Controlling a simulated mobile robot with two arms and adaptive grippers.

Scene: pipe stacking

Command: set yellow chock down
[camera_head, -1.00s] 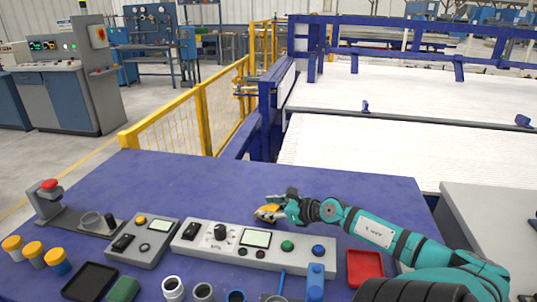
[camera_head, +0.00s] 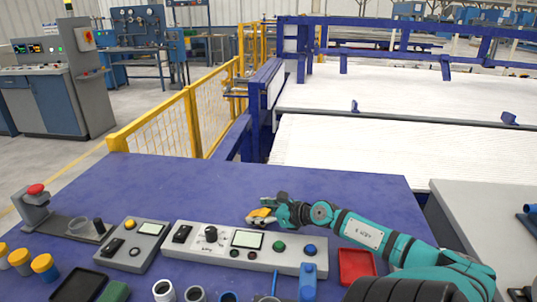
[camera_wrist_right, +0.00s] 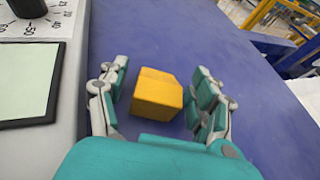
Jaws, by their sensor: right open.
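The yellow chock (camera_wrist_right: 157,95) rests on the blue table top, between the two fingers of my right gripper (camera_wrist_right: 160,92) in the right wrist view. The fingers are spread, with a gap on each side of the chock. In the head view the chock (camera_head: 260,214) is small and partly hidden by my right gripper (camera_head: 265,209), just behind the long grey control panel. My left gripper is in neither view.
The long grey control panel (camera_head: 205,246) lies close in front of the chock. A red tray (camera_head: 357,266) sits to the right, near my right arm. Several small jars and cups line the front edge. The blue table (camera_head: 170,185) is clear behind and left of the chock.

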